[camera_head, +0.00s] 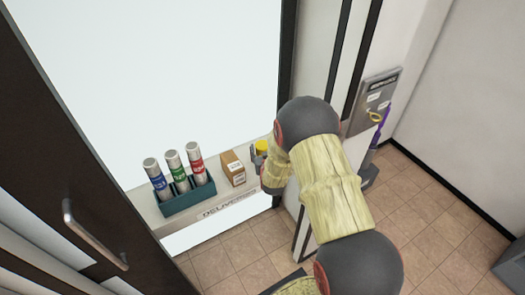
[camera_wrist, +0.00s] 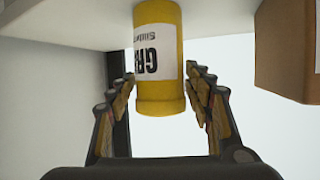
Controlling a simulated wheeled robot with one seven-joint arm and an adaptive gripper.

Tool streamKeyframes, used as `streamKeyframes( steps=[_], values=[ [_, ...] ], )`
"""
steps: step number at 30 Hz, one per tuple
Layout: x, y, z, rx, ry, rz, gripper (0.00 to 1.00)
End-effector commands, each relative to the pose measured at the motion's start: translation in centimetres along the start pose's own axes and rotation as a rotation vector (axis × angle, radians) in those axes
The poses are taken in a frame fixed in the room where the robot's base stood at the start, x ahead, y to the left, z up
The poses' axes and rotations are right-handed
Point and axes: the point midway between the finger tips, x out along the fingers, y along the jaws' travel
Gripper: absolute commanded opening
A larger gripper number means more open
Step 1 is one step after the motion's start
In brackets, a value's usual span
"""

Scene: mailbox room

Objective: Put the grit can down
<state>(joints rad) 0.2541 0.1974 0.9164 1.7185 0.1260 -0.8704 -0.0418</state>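The grit can (camera_head: 262,147) is yellow and stands on the white deliveries shelf (camera_head: 211,207), right of a cardboard box. In the wrist view, which is upside down, the grit can (camera_wrist: 158,90) shows its yellow end and a white label with part of its lettering. My gripper (camera_wrist: 160,72) has its two fingers spread, one on each side of the can, with narrow gaps showing beside it. It looks open. In the head view my arm and wrist hide most of the gripper and part of the can.
A cardboard box (camera_head: 233,167) stands close left of the can and at the right edge of the wrist view. A teal rack (camera_head: 188,197) with three labelled tubes is farther left. A dark door frame (camera_head: 288,60) and wall-mounted holder (camera_head: 374,98) lie right.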

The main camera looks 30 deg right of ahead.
Motion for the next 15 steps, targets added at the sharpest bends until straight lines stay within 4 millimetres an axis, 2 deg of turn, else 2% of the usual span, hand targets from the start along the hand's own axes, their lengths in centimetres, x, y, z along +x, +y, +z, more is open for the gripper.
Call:
streamKeyframes(
  steps=[5, 15],
  values=[
    [0.00, 0.00, -0.03, 0.000, 0.000, 0.000, 0.63],
    [-0.07, 0.00, -0.20, 0.000, 0.000, 0.000, 0.63]
  ],
)
